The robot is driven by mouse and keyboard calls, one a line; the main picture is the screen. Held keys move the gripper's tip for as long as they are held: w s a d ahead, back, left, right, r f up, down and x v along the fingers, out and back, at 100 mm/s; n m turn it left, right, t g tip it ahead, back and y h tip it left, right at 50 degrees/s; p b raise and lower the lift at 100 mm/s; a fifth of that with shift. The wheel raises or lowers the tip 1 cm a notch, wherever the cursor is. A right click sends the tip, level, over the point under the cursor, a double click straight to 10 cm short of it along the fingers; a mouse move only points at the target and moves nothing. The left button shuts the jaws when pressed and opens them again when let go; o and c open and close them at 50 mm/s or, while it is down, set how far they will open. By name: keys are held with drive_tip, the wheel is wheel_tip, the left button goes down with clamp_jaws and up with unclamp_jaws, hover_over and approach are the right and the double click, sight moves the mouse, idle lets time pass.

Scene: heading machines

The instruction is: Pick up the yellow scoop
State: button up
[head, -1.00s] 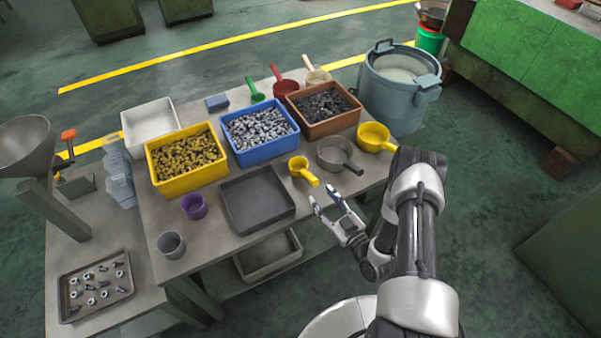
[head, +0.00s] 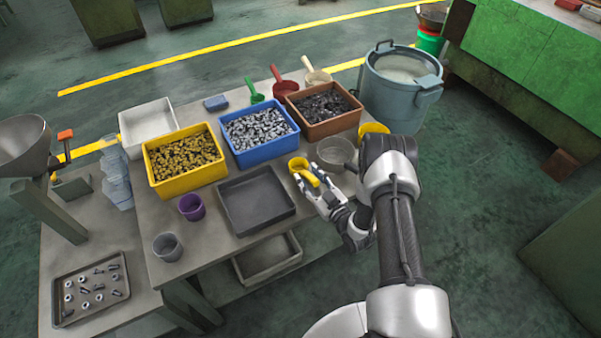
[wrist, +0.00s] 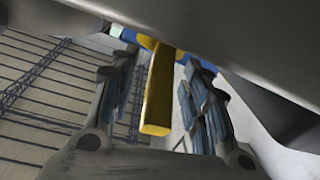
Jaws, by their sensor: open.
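The small yellow scoop (head: 298,164) lies on the table right of the dark grey tray, its handle pointing toward my arm. My gripper (head: 318,186) is open at the scoop's handle. In the wrist view the yellow handle (wrist: 160,95) runs between the two spread fingers, with gaps visible on both sides. The scoop's bowl is mostly hidden in the wrist view. A larger yellow scoop (head: 373,128) stands farther right, partly hidden behind my arm.
A grey scoop (head: 335,152) sits close to the right of the gripper. The dark tray (head: 262,222) is to the left. Yellow (head: 190,183), blue (head: 262,154) and brown (head: 335,127) bins of parts stand behind. A purple cup (head: 191,207) is farther left.

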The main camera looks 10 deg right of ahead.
sight(310, 175)
drive_tip(key=shift+c, duration=0.5)
clamp_jaws()
drive_tip(key=shift+r, duration=0.1)
wheel_tip(310, 175, up, 20)
drive_tip(key=p, duration=0.5)
drive_tip(key=shift+p, duration=0.3)
